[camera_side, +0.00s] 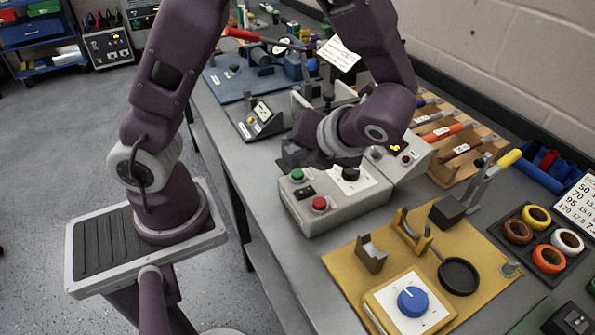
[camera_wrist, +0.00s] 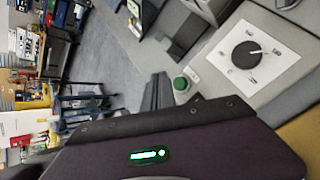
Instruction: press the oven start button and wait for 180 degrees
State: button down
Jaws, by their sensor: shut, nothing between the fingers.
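A grey control box (camera_side: 345,208) stands on the bench with a green button (camera_side: 297,174), a red button (camera_side: 319,203) and a black knob (camera_side: 350,174) on a white plate. No oven label is readable on it. The wrist view shows the green button (camera_wrist: 181,84) and the knob (camera_wrist: 246,55) on its marked dial plate. My gripper (camera_wrist: 158,92) is shut and empty, with its dark fingers just left of the green button in that view. In the side view my gripper (camera_side: 296,157) is just above and behind the button; contact cannot be told. No temperature is readable.
A yellow board (camera_side: 345,262) with fixtures and a blue knob (camera_side: 412,300) lies in front. A grey meter (camera_side: 262,117) stands behind, and a tool rack (camera_side: 470,165) to the right.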

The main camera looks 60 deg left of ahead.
aim_at(301, 176)
jog(key=shift+f, duration=1.05)
jog(key=shift+f, duration=0.1)
dwell(1.2)
jog(key=shift+f, duration=0.3)
jog(key=shift+f, duration=0.45)
dwell(0.4)
jog(key=shift+r, duration=0.85)
jog(key=shift+r, duration=2.55)
